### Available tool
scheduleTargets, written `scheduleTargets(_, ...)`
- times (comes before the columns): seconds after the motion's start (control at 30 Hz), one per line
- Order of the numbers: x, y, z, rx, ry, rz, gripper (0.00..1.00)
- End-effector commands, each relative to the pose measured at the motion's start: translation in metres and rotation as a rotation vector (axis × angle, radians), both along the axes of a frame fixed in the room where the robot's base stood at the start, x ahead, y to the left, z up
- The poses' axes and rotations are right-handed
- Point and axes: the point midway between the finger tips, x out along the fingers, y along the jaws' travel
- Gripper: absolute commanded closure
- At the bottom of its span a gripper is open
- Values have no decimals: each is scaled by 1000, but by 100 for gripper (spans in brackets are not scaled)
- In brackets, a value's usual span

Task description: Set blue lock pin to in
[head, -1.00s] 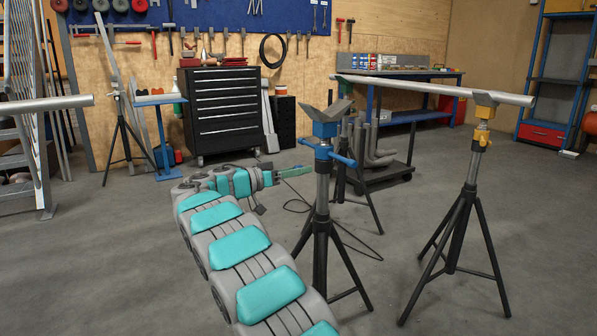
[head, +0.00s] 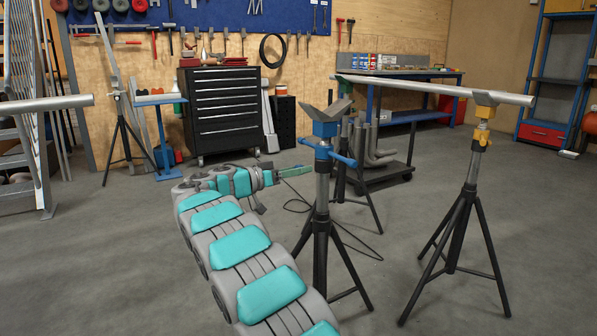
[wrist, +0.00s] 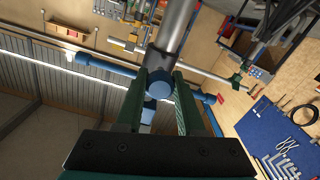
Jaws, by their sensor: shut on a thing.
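The grey tube rises behind the knob. The pin's shaft is hidden, so how far in it sits cannot be told. The head view does not show the pin clearly.
A yellow-headed tripod (head: 482,118) on the right bears a long grey pipe (head: 430,89). A cart (head: 385,172) with bent pipes stands behind the blue stand. A black tool chest (head: 222,112) is at the back. A dark cable lies on the floor. Floor at front left is clear.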

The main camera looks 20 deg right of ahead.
Motion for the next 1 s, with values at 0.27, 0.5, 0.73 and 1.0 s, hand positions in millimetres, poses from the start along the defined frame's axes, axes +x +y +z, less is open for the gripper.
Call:
scheduleTargets(0.27, 5, -23, -3, -1, -4, 2, 100)
scheduleTargets(0.5, 6, -27, 0, -1, 1, 4, 100)
scheduleTargets(0.73, 6, -27, 0, 0, 1, 3, 48)
scheduleTargets(1.0, 6, -26, 0, 0, 0, 2, 32)
